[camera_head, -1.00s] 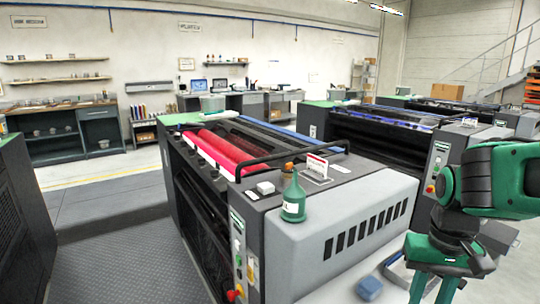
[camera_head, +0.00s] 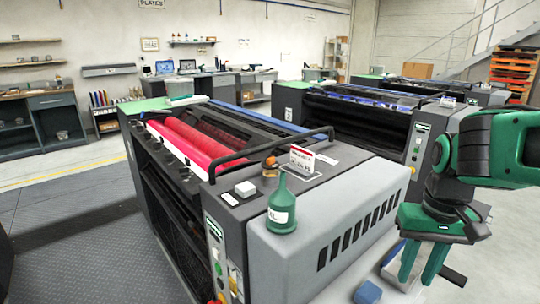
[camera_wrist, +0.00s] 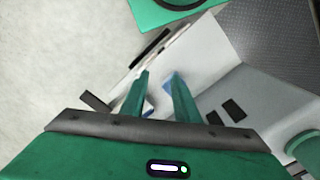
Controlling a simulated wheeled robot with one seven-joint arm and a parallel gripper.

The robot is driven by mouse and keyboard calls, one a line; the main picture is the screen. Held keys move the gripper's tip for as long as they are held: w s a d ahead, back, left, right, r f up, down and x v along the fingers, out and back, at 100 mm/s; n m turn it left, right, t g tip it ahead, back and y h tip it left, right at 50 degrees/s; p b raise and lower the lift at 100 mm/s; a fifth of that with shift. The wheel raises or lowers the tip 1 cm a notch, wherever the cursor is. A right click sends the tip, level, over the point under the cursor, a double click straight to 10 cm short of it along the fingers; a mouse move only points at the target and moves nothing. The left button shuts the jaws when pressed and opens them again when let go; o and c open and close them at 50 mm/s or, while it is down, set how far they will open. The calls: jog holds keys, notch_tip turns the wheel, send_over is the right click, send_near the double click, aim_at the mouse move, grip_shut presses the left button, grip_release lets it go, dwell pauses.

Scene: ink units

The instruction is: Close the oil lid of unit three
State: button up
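The nearest ink unit (camera_head: 345,210) has red rollers and a grey rounded end cover; its number is too small to read. On its dark top stands a small amber container with an orange-brown top (camera_head: 270,162), perhaps the oil cup and its lid; whether it is open I cannot tell. A green bottle with a narrow spout (camera_head: 282,212) stands in front of it. My gripper (camera_head: 420,278) hangs right of the unit, pointing down, apart from the amber container. In the wrist view my gripper (camera_wrist: 160,78) shows its two green fingers apart, with nothing held between them.
A blue block (camera_head: 368,292) lies low beside the unit. Another unit (camera_head: 365,125) stands behind. Open floor (camera_head: 75,225) lies left.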

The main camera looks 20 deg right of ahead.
jog(key=w+r+n, duration=0.5)
jog(key=w+r, duration=0.1)
jog(key=w, duration=0.5)
notch_tip(320, 180, up, 13)
jog(key=n, duration=2.6)
send_over(271, 161)
jog(key=w, duration=0.1)
notch_tip(271, 161, down, 10)
jog(key=shift+d+r, duration=0.1)
jog(key=shift+r, duration=0.15)
grip_shut()
